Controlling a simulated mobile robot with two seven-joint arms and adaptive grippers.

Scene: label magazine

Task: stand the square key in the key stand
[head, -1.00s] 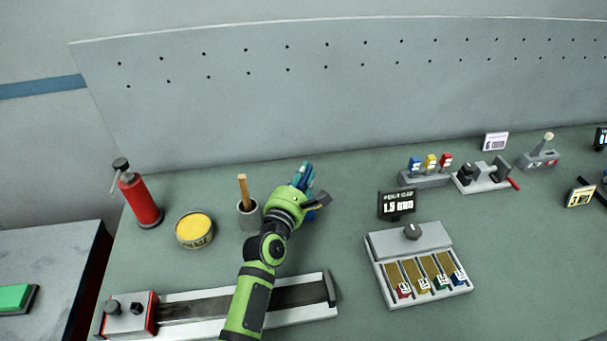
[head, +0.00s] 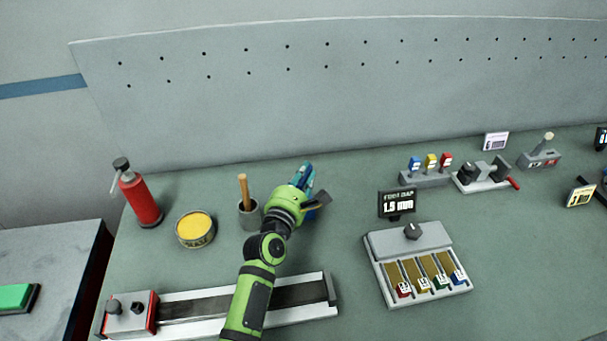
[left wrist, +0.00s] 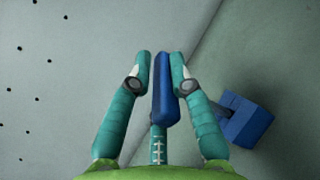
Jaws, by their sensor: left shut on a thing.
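My left gripper (head: 302,174) is above the bench, to the right of the cup with a wooden handle. The piece points away from the palm. A blue block (left wrist: 248,122) with a dark grey part on its side lies right of the fingers, apart from the held piece. It shows partly behind my wrist in the head view (head: 312,214). I cannot tell whether it is the key stand. My right gripper is not in view.
The cup (head: 248,215), a yellow-topped tin (head: 195,230) and a red bottle (head: 140,198) stand left. A long rail (head: 190,309) lies under my forearm. Right are a label magazine (head: 407,242), a display (head: 397,204) and a rack (head: 425,180). A perforated panel (head: 300,95) rises behind.

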